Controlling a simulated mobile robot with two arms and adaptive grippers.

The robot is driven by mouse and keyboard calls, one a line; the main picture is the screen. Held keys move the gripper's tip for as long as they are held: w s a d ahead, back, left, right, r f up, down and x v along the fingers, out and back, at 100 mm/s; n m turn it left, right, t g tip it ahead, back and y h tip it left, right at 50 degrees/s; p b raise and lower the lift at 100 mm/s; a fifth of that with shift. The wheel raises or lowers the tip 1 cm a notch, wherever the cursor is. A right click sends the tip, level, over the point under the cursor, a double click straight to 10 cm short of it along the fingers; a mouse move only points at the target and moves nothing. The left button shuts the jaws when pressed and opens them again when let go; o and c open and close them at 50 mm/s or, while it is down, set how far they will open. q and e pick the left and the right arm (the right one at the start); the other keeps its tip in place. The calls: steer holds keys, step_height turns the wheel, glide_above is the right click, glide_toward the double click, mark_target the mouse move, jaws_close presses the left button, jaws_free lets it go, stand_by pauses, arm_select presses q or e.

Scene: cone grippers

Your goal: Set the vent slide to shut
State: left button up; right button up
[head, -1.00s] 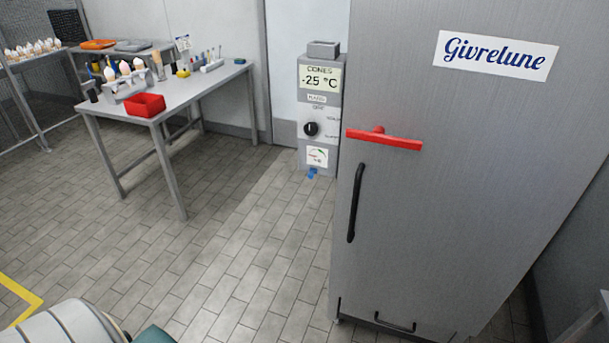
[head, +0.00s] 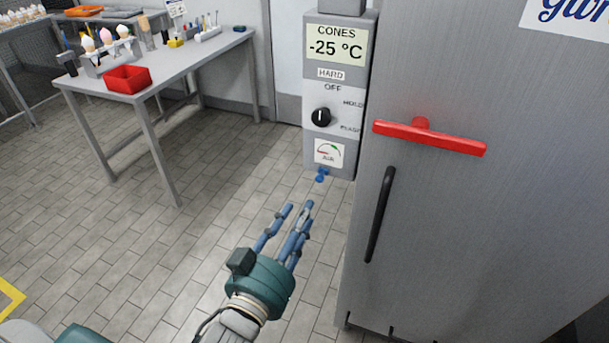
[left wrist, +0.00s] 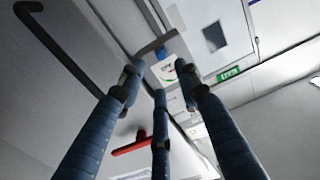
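No part is marked as a vent slide, and I cannot tell for sure which part it is. A small blue fitting (head: 321,175) sticks out under the AIR gauge (head: 328,152) on the grey control box (head: 345,90). A red T-shaped bar (head: 430,136) is on the front of the steel cabinet. My left gripper (head: 295,210) is open and empty, its blue fingers apart, below and a little left of the blue fitting and not touching it. In the left wrist view its fingers (left wrist: 160,82) point towards the box. My right gripper is not in view.
The tall cabinet (head: 450,230) with a black vertical handle (head: 380,215) stands close on the right. The box has a black knob (head: 320,117). A table (head: 190,80) with a red bin (head: 127,79) is at the left. Tiled floor between is clear.

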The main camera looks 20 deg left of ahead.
mark_target(319, 179)
arm_select(q)
steer(key=w, duration=0.3)
steer(key=w+p, duration=0.1)
steer(key=w, duration=0.2)
steer(key=w+p, duration=0.1)
steer(key=w, duration=0.2)
steer(key=shift+w+d+r, duration=0.2)
steer(key=shift+w+r, duration=0.05)
steer(key=shift+r, duration=0.1)
steer(key=shift+w, duration=0.45)
steer(key=shift+f, duration=0.1)
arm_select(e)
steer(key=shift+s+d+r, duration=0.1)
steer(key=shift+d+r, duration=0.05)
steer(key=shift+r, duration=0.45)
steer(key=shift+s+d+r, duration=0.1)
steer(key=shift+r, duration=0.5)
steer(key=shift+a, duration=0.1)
arm_select(q)
jaws_close()
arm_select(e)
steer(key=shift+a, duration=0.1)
